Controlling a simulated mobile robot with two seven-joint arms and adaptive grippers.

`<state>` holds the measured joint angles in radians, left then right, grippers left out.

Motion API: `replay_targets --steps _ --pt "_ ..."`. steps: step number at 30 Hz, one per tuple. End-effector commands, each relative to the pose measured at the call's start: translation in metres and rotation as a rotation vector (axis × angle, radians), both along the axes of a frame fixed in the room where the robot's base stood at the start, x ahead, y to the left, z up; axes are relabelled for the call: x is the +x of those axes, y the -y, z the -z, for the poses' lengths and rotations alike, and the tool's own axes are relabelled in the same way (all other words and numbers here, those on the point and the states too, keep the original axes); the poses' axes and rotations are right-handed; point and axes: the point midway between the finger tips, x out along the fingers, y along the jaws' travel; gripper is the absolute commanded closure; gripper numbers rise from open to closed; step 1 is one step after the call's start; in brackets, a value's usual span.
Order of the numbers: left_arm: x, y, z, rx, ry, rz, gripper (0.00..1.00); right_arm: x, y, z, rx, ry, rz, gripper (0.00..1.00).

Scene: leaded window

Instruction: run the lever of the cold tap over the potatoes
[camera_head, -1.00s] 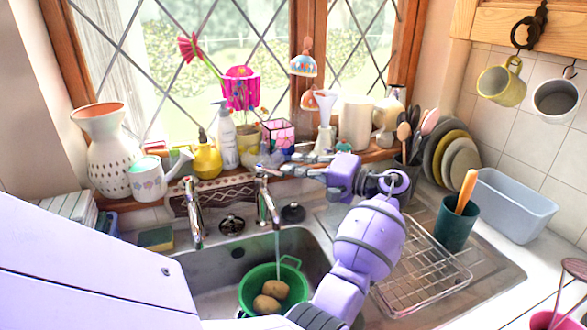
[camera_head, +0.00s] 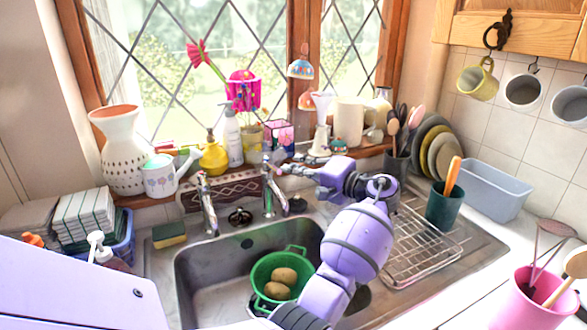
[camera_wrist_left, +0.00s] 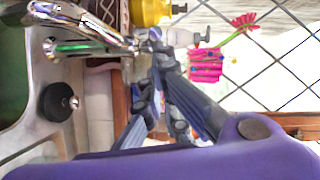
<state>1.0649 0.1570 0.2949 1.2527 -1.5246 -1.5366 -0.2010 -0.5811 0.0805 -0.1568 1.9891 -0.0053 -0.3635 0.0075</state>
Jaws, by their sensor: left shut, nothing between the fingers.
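Two chrome taps stand behind the sink. The right tap (camera_head: 268,192) is above the green colander (camera_head: 257,275), which holds two potatoes (camera_head: 282,277) in the basin. No water stream shows below its spout. My left gripper (camera_head: 282,169) is shut and empty, its fingertips close beside the top of that tap, where the lever is. I cannot tell whether they touch. In the left wrist view the shut fingers (camera_wrist_left: 155,48) reach the end of the chrome tap (camera_wrist_left: 85,25).
A yellow soap bottle (camera_head: 213,157), white pump bottle (camera_head: 233,138) and watering can (camera_head: 160,178) crowd the sill behind the taps. A wire rack (camera_head: 420,250) lies on the drainer at right. A sponge (camera_head: 168,235) is left of the sink. The basin's left part is clear.

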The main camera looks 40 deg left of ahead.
Motion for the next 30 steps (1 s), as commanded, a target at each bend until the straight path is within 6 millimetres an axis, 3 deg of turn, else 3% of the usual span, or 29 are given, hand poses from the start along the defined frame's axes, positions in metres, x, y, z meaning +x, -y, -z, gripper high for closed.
replay_targets --steps 7,30 --pt "-0.002 0.000 0.000 0.000 0.000 -0.001 1.00 0.011 -0.003 -0.007 0.005 0.022 0.000 0.60" --pt "-0.002 -0.004 -0.002 0.001 0.000 -0.001 1.00 0.000 -0.002 0.000 0.005 -0.002 0.001 0.60"
